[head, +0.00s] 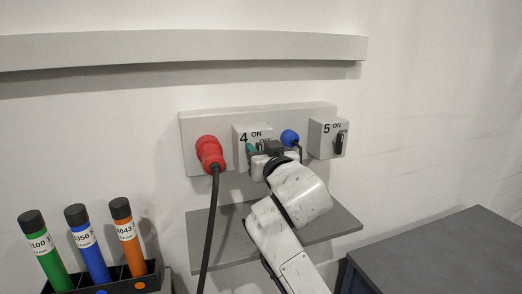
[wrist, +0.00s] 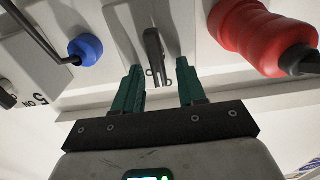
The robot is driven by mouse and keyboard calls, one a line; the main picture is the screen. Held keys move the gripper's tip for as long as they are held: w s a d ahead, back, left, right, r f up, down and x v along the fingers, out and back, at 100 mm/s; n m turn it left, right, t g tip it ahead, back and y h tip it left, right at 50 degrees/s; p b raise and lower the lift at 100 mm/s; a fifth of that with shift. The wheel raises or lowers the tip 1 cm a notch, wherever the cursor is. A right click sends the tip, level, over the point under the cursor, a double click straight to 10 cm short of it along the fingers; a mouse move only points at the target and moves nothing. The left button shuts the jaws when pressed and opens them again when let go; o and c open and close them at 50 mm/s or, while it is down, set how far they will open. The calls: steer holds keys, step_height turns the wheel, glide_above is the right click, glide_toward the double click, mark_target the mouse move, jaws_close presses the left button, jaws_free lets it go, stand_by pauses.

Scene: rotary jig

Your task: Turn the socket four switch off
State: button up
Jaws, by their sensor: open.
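The socket four switch box (head: 240,133) is a pale box marked 4, ON and OFF, on the wall panel. My gripper (head: 258,149) is in front of this box in the head view and hides much of the lever. In the wrist view my gripper (wrist: 161,80) is open, one finger on each side of the lever, with nothing held. The lever runs nearly upright in the wrist view; I cannot tell its setting for certain.
A red plug (head: 209,152) with a dark cable is left of the box, and a blue plug (head: 289,137) is right of it. The socket five switch box (head: 323,137) is farther right. A grey shelf (head: 335,226) lies below; marked tubes (head: 88,245) stand lower left.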

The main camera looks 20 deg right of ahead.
jaws_close()
steer(key=shift+m, duration=0.3)
steer(key=shift+d+f+m+b, duration=0.35)
steer(key=shift+m+b, duration=0.25)
steer(key=shift+m, duration=2.25)
steer(key=shift+d+f+m+b, duration=0.3)
steer(key=shift+m+b, duration=0.25)
steer(key=shift+m, duration=2.35)
steer(key=shift+d+f+m+b, duration=0.3)
steer(key=shift+m+b, duration=0.3)
steer(key=shift+m, duration=2.25)
jaws_free()
